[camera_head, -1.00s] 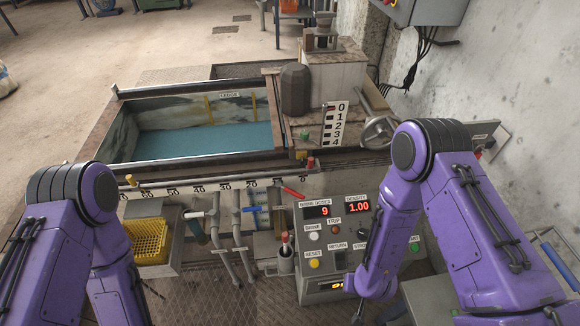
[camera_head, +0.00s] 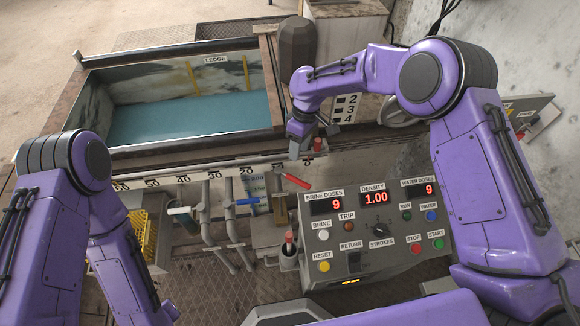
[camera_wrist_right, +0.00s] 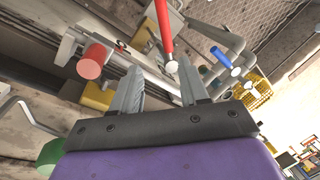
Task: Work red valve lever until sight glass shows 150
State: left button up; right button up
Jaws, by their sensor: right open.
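The red valve lever (camera_head: 292,180) sticks out from a pipe fitting below the numbered rail, to the right of the blue lever. It also shows in the right wrist view (camera_wrist_right: 164,25), just ahead of the fingertips. My right gripper (camera_head: 300,150) points down at the rail, above and behind the red lever and apart from it. In the right wrist view its two grey fingers (camera_wrist_right: 160,80) are spread with nothing between them. A narrow marked column (camera_head: 256,186) behind the blue lever may be the sight glass; its numbers are too small to read surely. My left gripper is out of frame.
A blue lever (camera_head: 248,201) and grey pipes stand left of the red lever. A red knob (camera_head: 318,145) is close to my right gripper. The control panel (camera_head: 345,262) reads density 1.00 and is nearby at right. A tank of blue water (camera_head: 190,119) lies behind.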

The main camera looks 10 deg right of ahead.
aim_at(295, 178)
jog(key=s+f, duration=0.1)
jog(key=f, duration=0.1)
jog(key=s+a+f, duration=0.1)
jog(key=s+f, duration=0.1)
jog(key=shift+s+f, duration=0.1)
jog(key=shift+f, duration=0.2)
jog(key=f, duration=0.5)
jog(key=shift+w+a, duration=0.3)
jog(key=shift+s+r, duration=0.2)
jog(key=shift+w+f, duration=0.1)
grip_shut()
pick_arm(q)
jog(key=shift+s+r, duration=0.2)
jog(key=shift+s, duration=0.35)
